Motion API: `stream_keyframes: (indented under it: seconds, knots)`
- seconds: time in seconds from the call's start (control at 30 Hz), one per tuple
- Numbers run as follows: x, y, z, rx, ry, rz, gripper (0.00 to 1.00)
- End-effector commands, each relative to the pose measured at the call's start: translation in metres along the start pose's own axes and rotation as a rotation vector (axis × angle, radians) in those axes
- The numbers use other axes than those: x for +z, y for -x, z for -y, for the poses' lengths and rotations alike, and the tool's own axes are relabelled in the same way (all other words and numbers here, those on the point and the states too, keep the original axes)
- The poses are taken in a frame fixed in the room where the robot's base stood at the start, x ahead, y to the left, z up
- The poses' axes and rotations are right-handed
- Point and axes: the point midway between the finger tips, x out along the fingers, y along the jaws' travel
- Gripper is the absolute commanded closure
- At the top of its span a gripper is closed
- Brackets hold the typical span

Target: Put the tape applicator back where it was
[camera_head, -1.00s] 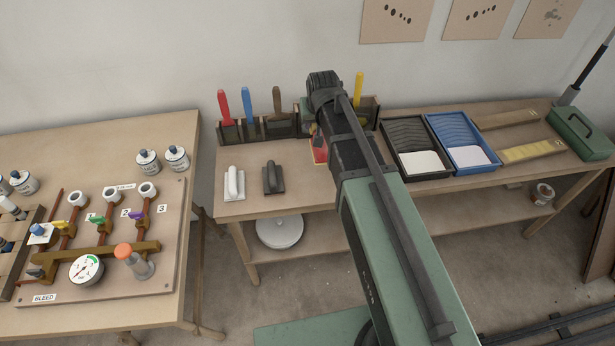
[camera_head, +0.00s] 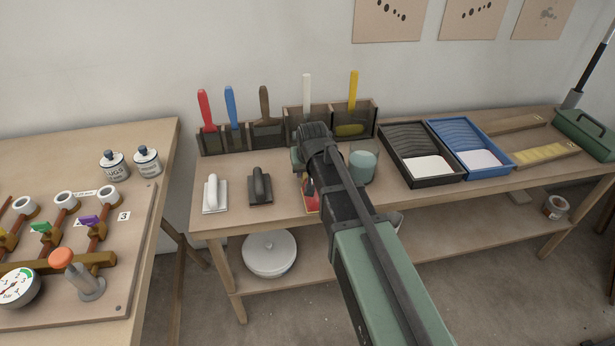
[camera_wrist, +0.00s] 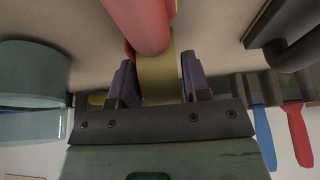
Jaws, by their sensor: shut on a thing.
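The tape applicator (camera_head: 311,197), red with a yellow part, is at the front of the workbench, partly hidden behind my arm in the head view. In the wrist view its red rounded part (camera_wrist: 140,22) is at the top, and its yellow part runs between my fingers. My gripper (camera_wrist: 158,80) has its two purple fingers shut on that yellow part. In the head view my arm hides the fingers. I cannot tell whether the applicator touches the bench top.
Behind is a rack (camera_head: 209,143) of brushes and scrapers. Black (camera_head: 407,175) and blue (camera_head: 462,166) trays stand farther right.

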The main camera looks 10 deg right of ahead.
Motion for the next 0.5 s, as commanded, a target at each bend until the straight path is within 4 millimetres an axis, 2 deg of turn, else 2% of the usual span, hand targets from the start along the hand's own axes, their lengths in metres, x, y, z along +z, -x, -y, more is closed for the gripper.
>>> stream_keyframes:
  seconds: [0.23,0.27,0.3,0.4,0.5]
  knots:
    - [0.0012,-0.0029,0.0000,0.000,0.000,0.000,0.75]
    - [0.0005,-0.0013,0.0000,0.000,0.000,0.000,0.52]
    - [0.0004,-0.0009,0.0000,0.000,0.000,0.000,0.46]
    - [0.0003,-0.0009,0.0000,0.000,0.000,0.000,0.31]
    - [0.0003,-0.0009,0.0000,0.000,0.000,0.000,0.31]
